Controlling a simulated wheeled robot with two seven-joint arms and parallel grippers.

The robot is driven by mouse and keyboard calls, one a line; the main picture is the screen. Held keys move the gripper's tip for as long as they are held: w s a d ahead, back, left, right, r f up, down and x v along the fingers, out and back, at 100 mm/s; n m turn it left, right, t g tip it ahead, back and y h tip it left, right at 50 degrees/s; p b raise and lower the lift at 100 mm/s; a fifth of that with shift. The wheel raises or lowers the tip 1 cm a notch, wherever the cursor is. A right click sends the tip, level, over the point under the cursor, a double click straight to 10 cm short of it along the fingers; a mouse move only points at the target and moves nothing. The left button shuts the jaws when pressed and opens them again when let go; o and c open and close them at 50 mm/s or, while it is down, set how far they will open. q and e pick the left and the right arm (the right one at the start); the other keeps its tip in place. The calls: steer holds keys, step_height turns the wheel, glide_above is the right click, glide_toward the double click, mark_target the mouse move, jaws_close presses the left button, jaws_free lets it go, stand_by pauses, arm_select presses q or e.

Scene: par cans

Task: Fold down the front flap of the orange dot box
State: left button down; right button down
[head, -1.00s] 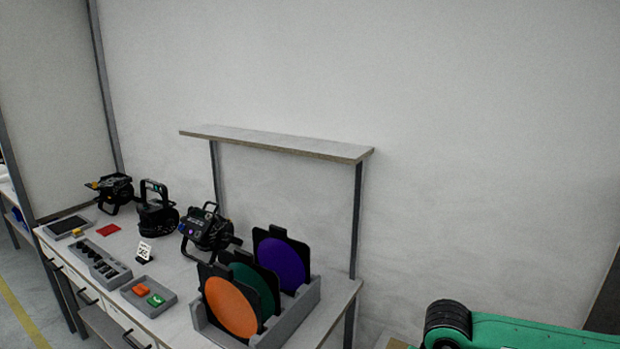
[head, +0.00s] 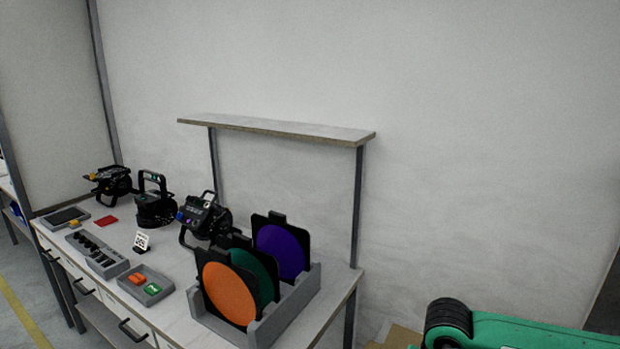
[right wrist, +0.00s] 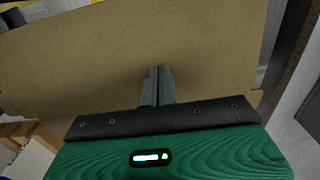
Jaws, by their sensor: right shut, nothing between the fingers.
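My right gripper (right wrist: 158,72) is shut and empty in the right wrist view. Its fingertips point at a broad brown cardboard panel (right wrist: 90,65), at or very near its surface; I cannot tell whether they touch. The panel spans most of that view. No orange dot shows on it, so I cannot tell which box or flap it is. In the head view a small piece of cardboard (head: 396,338) shows at the bottom edge, left of my green right arm. My left gripper is in neither view.
A workbench (head: 345,290) stands at the left with a grey rack (head: 290,310) of orange, green and purple discs, several black lamps (head: 205,215) and a small tray (head: 165,299). A shelf (head: 280,130) rises behind. The pale wall is bare.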

steer(key=shift+f+b, duration=0.4)
steer(key=shift+f, duration=0.15)
steer(key=shift+r, duration=0.1)
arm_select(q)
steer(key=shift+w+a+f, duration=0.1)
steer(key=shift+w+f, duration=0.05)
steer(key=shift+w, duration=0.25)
